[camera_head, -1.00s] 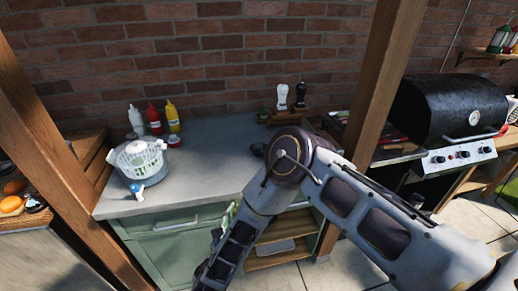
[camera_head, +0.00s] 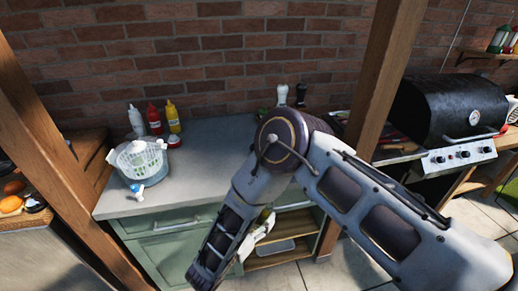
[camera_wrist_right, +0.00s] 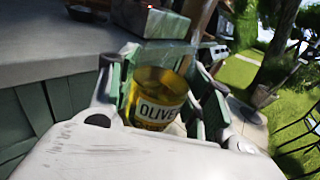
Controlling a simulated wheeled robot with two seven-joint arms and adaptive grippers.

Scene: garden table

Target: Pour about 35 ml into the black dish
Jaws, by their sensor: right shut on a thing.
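My right gripper (camera_wrist_right: 160,72) is shut on a bottle of yellow oil (camera_wrist_right: 155,88) labelled "OLIVE". The bottle's upper part is clear, and its lower part lies behind the wrist housing. In the head view the right gripper (camera_head: 262,228) shows only partly behind my forearm, low in front of the cabinet. A dark round dish (camera_wrist_right: 86,13), likely the black dish, stands on the counter at the top left of the wrist view, apart from the bottle. In the head view my arm hides it. My left gripper is not in view.
The grey counter (camera_head: 190,185) is clear in the middle. A white-green salad spinner (camera_head: 140,160), a red bottle (camera_head: 153,117) and a yellow bottle (camera_head: 172,119) stand at its left. A wooden post (camera_head: 378,75) and a black grill (camera_head: 450,107) are at right.

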